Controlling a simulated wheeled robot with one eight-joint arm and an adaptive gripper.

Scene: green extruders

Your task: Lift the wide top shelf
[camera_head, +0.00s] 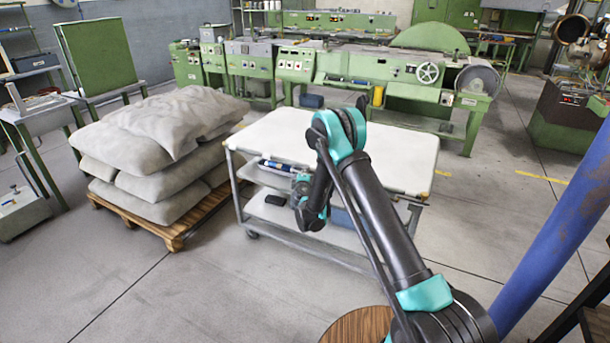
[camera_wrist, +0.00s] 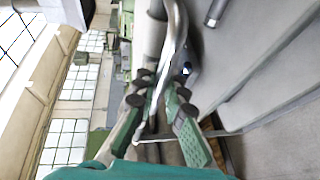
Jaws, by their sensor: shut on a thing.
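The wide top shelf (camera_head: 270,130) is the white top of a metal cart and looks level. My arm reaches across its front part, and the wrist hangs at the cart's near side. My gripper's fingers are hidden behind my wrist in the head view. In the wrist view my gripper (camera_wrist: 163,92) has its green fingers on either side of a bent metal rail (camera_wrist: 178,28) that appears to belong to the shelf's edge. The fingers are shut on it. How firmly they meet the rail is hard to see.
The cart's lower shelves hold a blue item (camera_head: 345,220) and small tools. Grey sacks (camera_head: 160,145) lie on a wooden pallet (camera_head: 180,226) close at the left. Green machines (camera_head: 390,75) stand behind. A blue pipe (camera_head: 555,235) is at the right. The front left floor is clear.

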